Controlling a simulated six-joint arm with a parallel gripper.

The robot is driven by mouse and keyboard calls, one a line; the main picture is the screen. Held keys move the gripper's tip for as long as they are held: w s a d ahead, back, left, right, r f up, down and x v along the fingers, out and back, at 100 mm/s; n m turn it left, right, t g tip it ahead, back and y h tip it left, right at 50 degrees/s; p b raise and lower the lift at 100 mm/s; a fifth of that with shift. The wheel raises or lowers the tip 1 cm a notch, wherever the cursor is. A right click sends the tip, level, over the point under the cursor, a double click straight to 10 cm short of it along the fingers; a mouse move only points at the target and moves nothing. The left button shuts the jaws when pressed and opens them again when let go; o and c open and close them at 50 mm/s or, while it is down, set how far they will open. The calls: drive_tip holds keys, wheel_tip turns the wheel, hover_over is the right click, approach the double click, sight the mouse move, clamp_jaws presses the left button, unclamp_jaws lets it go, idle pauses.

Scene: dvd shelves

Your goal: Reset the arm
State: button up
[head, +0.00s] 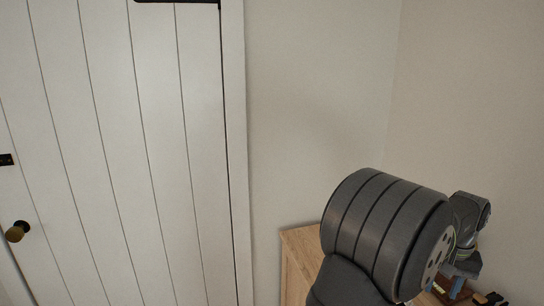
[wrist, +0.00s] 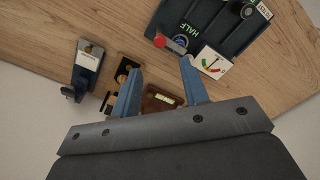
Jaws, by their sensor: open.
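My gripper (wrist: 161,72) shows in the wrist view with its two blue fingers spread apart and nothing held between them. It hangs over the edge of a wooden surface (wrist: 110,25). A brown block with a small yellow-green level vial (wrist: 164,98) lies beyond and between the fingers, partly hidden. In the head view my dark arm fills the lower right, and the gripper is mostly hidden behind it.
A dark blue-grey tool (wrist: 87,65) and a black-and-brass piece (wrist: 122,75) lie left of the fingers. A dark panel (wrist: 232,28) with a red knob and "HALF" labels is upper right. In the head view, a white plank door (head: 110,150) stands left; the wall (head: 310,100) is bare.

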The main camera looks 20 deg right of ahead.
wheel_tip(320, 180, down, 9)
idle(0.3)
